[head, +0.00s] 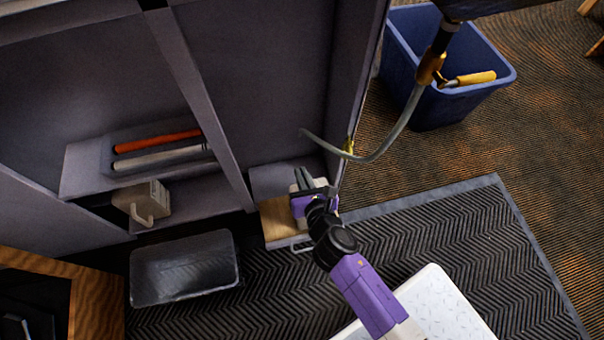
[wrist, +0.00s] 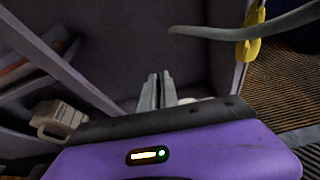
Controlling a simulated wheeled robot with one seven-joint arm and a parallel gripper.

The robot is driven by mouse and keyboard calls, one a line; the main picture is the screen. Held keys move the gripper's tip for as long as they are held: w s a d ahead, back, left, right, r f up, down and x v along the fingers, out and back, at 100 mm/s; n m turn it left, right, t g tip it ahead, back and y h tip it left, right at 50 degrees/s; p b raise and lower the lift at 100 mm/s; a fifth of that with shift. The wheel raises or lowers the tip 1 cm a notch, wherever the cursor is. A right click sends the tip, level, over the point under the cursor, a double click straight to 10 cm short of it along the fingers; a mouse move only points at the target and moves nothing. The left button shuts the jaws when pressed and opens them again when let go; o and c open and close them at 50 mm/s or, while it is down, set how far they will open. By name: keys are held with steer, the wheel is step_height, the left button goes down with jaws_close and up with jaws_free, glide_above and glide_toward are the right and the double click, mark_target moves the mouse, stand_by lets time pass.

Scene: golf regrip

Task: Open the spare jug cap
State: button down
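My gripper (wrist: 160,76) points into the right-hand bay of the grey cabinet. Its two grey fingers are close together with nothing visible between them; it also shows in the head view (head: 302,174). A pale rounded thing (head: 321,183) lies just beyond the fingers, mostly hidden by my gripper; I cannot tell whether it is a jug or its cap, or whether I touch it. A beige jug (head: 154,199) with a side handle stands on the low left shelf, apart from my gripper. It also shows in the wrist view (wrist: 60,117). No cap is clear on it.
A grey hose (head: 385,143) hangs across the bay's right wall near a yellow clip (head: 347,147). Orange (head: 158,141) and white rods lie on the left shelf. A clear bin (head: 185,268), a blue bin (head: 437,105) and a white step (head: 447,306) stand around.

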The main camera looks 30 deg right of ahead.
steer(key=shift+s+f, duration=0.2)
steer(key=shift+f, duration=0.2)
steer(key=c, duration=1.6)
jaws_free()
steer(key=shift+a, duration=0.1)
steer(key=shift+r+p+v, duration=0.2)
steer(key=shift+p+v, duration=0.2)
steer(key=shift+v, duration=0.9)
steer(key=v, duration=0.6)
steer(key=shift+r+p, duration=0.2)
steer(key=shift+p, duration=0.15)
